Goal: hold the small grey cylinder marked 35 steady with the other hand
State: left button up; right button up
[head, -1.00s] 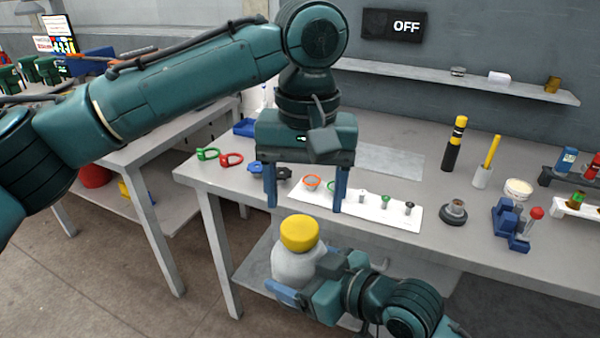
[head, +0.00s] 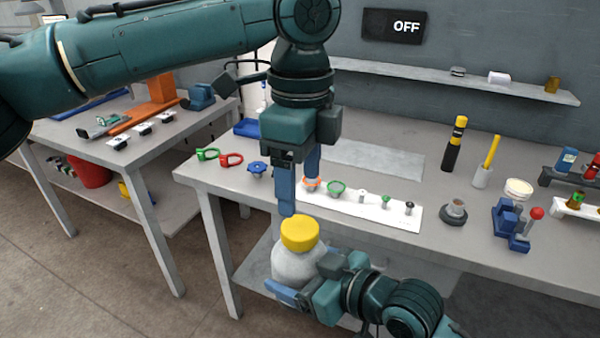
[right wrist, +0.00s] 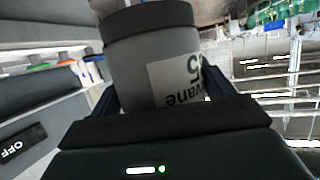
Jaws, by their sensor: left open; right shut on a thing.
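The small grey cylinder (head: 292,266) has a rounded pale body and a yellow cap (head: 300,232) in the head view, upright in front of the table. In the right wrist view the grey cylinder (right wrist: 130,75) fills the space between the fingers, with a white label that shows a partly cut, upside-down number. My right gripper (head: 308,288) is shut on its body from the right. My left gripper (head: 298,200) is open, pointing down just above the yellow cap. One finger tip is close to the cap; I cannot tell whether it touches.
The table (head: 395,255) behind carries a white board (head: 400,218) with small fittings, green and red rings (head: 231,160), and a blue vice-like tool (head: 510,225). A lower shelf (head: 250,270) lies under the table. A second table (head: 150,145) stands at the left.

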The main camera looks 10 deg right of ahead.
aim_at(300, 226)
pick_arm(q)
jog(key=shift+f+m, duration=0.3)
jog(key=shift+f, duration=3.7)
jog(key=c, duration=1)
jog(key=n, duration=0.9)
jog(key=shift+n, duration=0.3)
jog(key=shift+r, duration=0.1)
jog(key=shift+r, duration=0.15)
jog(key=shift+r, duration=0.95)
